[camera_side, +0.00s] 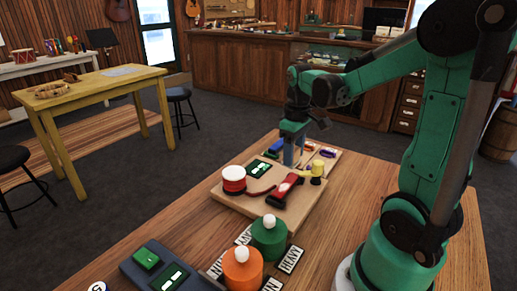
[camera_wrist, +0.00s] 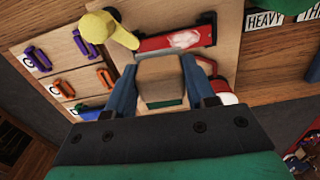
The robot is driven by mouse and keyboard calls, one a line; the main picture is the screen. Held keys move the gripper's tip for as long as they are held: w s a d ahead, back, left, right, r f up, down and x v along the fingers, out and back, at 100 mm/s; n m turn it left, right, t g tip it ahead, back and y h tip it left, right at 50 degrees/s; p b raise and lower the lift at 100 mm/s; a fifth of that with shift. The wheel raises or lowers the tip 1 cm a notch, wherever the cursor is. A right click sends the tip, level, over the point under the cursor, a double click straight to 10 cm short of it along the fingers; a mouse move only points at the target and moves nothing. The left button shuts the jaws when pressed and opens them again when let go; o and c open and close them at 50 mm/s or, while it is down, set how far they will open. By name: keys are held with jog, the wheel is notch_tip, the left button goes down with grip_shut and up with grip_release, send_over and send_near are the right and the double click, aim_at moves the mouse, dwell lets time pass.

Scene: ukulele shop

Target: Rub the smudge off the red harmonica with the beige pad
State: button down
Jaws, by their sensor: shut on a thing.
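The red harmonica (camera_side: 285,190) lies on the light wooden board, with a pale smudge on its top. In the wrist view the harmonica (camera_wrist: 148,45) is just beyond the pad, and the whitish smudge (camera_wrist: 186,38) shows toward its right part. My gripper (camera_wrist: 160,88) is shut on the beige pad (camera_wrist: 160,72), a block between its blue fingers. In the side view my gripper (camera_side: 291,157) points down over the board, behind the harmonica. The pad appears apart from the smudge; its underside is hidden.
A yellow object (camera_side: 318,168) stands beside the harmonica. A red-and-white drum-like object (camera_side: 234,180) and a small green display (camera_side: 259,170) share the board (camera_side: 224,199). Green (camera_side: 268,240) and orange (camera_side: 242,272) knobbed containers stand nearer on the table.

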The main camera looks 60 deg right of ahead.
aim_at(295, 149)
jog(key=shift+r, duration=1.65)
jog(key=shift+f, duration=0.15)
